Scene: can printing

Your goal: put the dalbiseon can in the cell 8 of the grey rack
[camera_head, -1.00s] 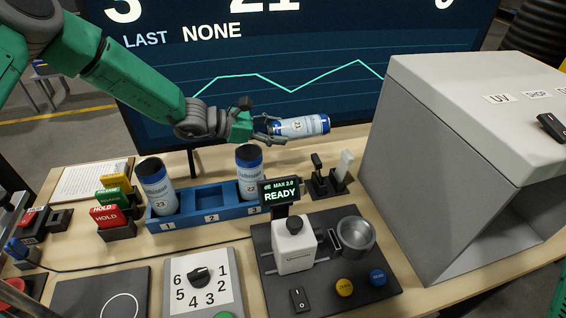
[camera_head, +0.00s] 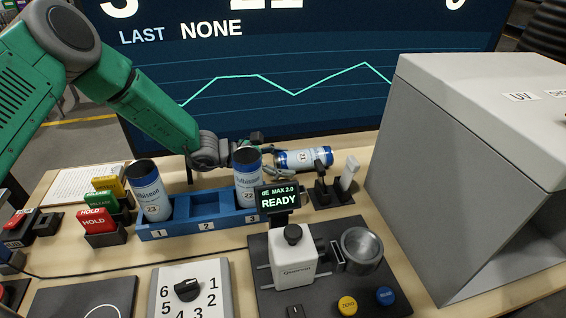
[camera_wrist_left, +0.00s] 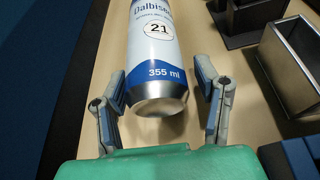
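My left gripper (camera_head: 270,160) is around the end of this can. Its fingers (camera_wrist_left: 162,85) stand apart, one on each side, with gaps to the can. Similar cans stand in the blue tray (camera_head: 206,224): one marked 23 (camera_head: 150,190) in slot 1, one marked 22 (camera_head: 248,182) in slot 3. Slot 2 is empty. No grey rack is visible.
A large grey UV box (camera_head: 430,170) fills the right. A screen rises behind.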

